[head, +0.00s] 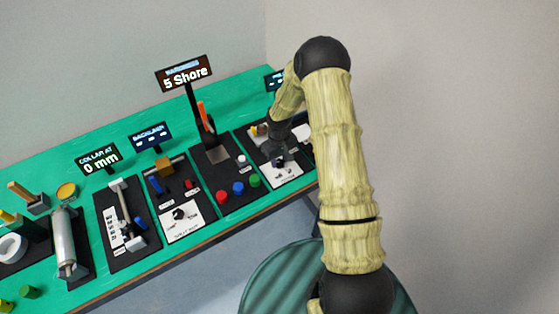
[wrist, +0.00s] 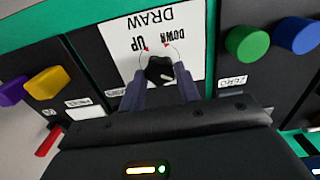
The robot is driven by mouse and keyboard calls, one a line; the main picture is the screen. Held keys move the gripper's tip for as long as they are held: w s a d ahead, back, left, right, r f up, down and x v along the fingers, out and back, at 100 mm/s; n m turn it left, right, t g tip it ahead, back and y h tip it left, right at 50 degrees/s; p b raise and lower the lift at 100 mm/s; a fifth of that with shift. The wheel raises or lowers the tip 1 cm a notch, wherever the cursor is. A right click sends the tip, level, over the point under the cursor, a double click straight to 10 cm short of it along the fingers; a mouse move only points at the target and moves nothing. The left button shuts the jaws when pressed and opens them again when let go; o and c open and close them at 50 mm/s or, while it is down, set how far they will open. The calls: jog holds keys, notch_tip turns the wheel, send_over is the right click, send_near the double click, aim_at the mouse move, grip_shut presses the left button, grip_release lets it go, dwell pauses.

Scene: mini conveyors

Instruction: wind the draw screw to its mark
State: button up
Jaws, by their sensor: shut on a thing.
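My gripper (wrist: 160,82) is shut on a black knob (wrist: 160,68) with a pale pointer line. The knob sits on a white plate (wrist: 115,40) lettered DRAW, UP and DOWN, upside down in the wrist view, with small red marks by the knob. In the head view my gripper (head: 277,158) is low over the rightmost dark panel, whose white plate (head: 283,178) shows in front of it. My arm and gripper hide part of this panel.
Green and blue knobs (wrist: 247,43) stand beside the plate in the wrist view; yellow and purple knobs (wrist: 48,82) are opposite. Along the green bench (head: 85,165), a sign reads 5 Shore (head: 185,75) and another reads COLLAR AT 0 mm (head: 99,159). A metal cylinder (head: 63,243) lies left.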

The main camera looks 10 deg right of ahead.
aim_at(280, 162)
jog(key=n, duration=0.4)
jog(key=shift+n+b, duration=0.3)
jog(key=n, duration=0.4)
jog(key=shift+n, duration=0.3)
jog(key=n+p, duration=0.1)
jog(key=n, duration=0.4)
jog(key=shift+r, duration=0.1)
jog(key=n, duration=0.4)
jog(key=shift+n+p, duration=0.3)
jog(key=shift+p, duration=0.05)
jog(key=o, duration=1)
jog(key=shift+c, duration=0.2)
notch_tip(280, 162, up, 17)
jog(key=b, duration=0.2)
jog(key=shift+r, duration=0.15)
